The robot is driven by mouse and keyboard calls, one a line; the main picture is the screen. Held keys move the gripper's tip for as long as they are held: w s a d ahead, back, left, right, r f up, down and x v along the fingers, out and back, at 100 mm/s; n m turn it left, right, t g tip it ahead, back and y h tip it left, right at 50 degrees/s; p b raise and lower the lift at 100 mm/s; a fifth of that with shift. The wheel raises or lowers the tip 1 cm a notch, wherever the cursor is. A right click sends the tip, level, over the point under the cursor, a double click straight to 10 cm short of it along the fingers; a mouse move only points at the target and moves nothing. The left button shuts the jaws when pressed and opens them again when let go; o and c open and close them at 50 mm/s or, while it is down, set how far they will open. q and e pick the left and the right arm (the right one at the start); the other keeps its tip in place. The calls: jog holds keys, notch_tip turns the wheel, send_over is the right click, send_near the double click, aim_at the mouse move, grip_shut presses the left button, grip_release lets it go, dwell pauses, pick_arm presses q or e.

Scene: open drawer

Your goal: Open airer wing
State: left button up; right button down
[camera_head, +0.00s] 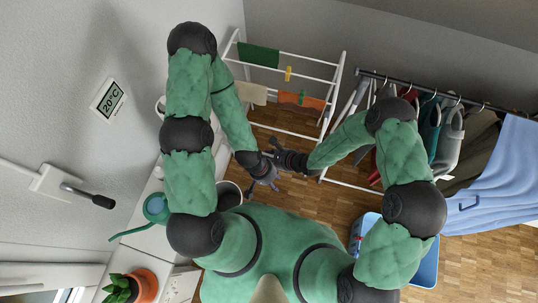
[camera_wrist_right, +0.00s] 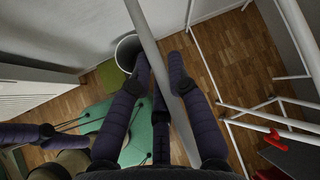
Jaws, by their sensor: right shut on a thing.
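The white airer (camera_head: 338,85) stands at the top middle of the head view, with cloths hung on its rails. In the right wrist view, a white airer bar (camera_wrist_right: 142,22) runs between the dark fingers of my right gripper (camera_wrist_right: 160,70), which is shut on it. In the head view my right gripper (camera_head: 275,156) is close to my left gripper (camera_head: 268,178), below the airer's lower rails. My left gripper points down to the right; its fingers are too small to tell open from shut. My arms hide part of the airer's left side.
A clothes rack (camera_head: 420,88) with several garments stands at the right, close to the airer. A blue basket (camera_head: 428,268) is on the wooden floor. A watering can (camera_head: 155,208) and a potted plant (camera_head: 143,284) are at the lower left. Bare floor (camera_head: 305,205) lies below the airer.

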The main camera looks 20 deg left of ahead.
notch_tip(320, 180, up, 4)
jog(key=shift+s+f+p, duration=0.1)
jog(key=shift+f+p, duration=0.1)
jog(key=shift+p, duration=1)
jog(key=shift+a+r, duration=0.15)
jog(key=shift+r, duration=0.05)
jog(key=c, duration=1.1)
grip_release()
jog(key=shift+r, duration=0.1)
jog(key=shift+c, duration=0.2)
jog(key=v, duration=1.2)
